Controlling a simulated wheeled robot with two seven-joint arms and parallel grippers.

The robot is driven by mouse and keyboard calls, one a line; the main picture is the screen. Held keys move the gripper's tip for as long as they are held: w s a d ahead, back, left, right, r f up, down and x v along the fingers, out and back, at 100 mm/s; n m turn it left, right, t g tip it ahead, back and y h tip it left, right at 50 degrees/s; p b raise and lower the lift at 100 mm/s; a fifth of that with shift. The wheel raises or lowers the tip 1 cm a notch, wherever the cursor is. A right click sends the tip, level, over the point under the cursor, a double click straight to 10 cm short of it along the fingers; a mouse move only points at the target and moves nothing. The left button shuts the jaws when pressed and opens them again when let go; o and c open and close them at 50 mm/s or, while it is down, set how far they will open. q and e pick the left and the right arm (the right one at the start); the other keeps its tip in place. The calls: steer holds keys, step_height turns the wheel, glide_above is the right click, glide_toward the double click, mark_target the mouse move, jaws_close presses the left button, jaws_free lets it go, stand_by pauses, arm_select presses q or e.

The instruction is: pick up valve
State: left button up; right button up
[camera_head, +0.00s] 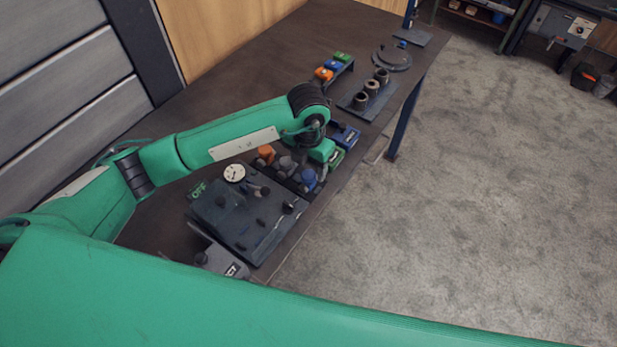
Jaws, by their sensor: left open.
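Several small parts with coloured tops stand in a dark rack on the bench: an orange-topped one (265,153), a grey one (287,165) and a blue one (308,179). They look like valves, but I cannot tell which one is meant. My left gripper (319,161) hangs from the wrist just above and right of this rack, close to the blue and grey parts. It is open with nothing seen between its fingers. The fingers are small and partly hidden by the wrist. My right gripper is out of view.
A dark panel (240,222) with a round white gauge (234,173) lies nearer. Small bins (344,136) sit just beyond the gripper. Farther along are a plate with several cylinders (367,93) and a round flange (392,58). The bench's right edge is close.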

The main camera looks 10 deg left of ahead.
mark_target(309, 174)
arm_select(q)
steer(key=f+p, duration=0.1)
steer(key=f, duration=0.3)
steer(key=shift+s+f+p, duration=0.1)
steer(key=shift+s+p, duration=0.1)
steer(key=shift+p, duration=0.1)
steer(key=shift+f, duration=0.1)
steer(key=c, duration=1.2)
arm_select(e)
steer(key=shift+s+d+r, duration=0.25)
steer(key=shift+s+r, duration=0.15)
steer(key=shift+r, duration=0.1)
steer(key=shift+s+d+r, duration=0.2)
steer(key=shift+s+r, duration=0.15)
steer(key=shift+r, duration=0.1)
